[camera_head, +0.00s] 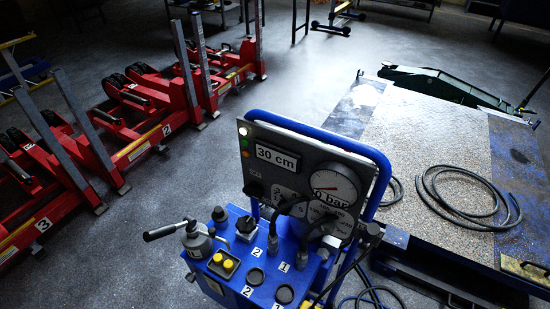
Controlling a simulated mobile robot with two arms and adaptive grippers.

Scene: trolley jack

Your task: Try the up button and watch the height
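A blue control trolley (293,268) stands at the bottom centre with an upright grey panel. The panel's display (277,157) reads "30 cm", and the round gauge (334,188) reads "0 bar". A small box with two yellow buttons (223,262) sits on the trolley's top. I cannot make out which button is up. A grey unit with a black lever handle (160,232) is at the left of the top. A low lift platform (420,140) lies to the right. Neither of my grippers is in view.
Red wheeled lifting units (130,130) with grey posts stand at the left. A long green jack (445,84) lies along the platform's far side. A black hose (470,212) is coiled on the platform. Grey floor (285,75) is open behind the trolley.

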